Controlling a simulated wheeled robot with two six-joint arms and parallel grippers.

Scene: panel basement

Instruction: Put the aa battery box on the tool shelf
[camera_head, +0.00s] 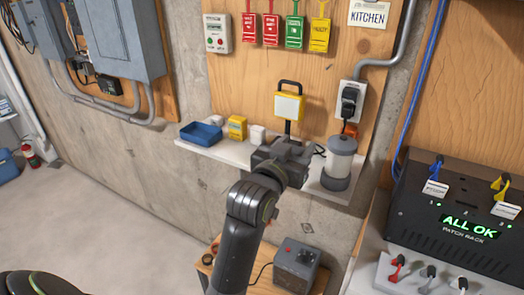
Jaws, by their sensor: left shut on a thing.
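The tool shelf (219,151) is a pale ledge along the wood panel, in the middle of the view. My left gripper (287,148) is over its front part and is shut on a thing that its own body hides. I cannot make out the aa battery box for certain. A small yellow box (237,128) stands upright on the shelf left of the gripper, and a small white item (258,135) sits close beside the gripper. My right gripper is not in view.
A blue tray (201,133) is at the shelf's left end. A grey lantern (340,163) stands at its right end. A yellow work light (289,107) is behind the gripper. Below is a grey box (297,264); a black patch rack (455,220) stands right.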

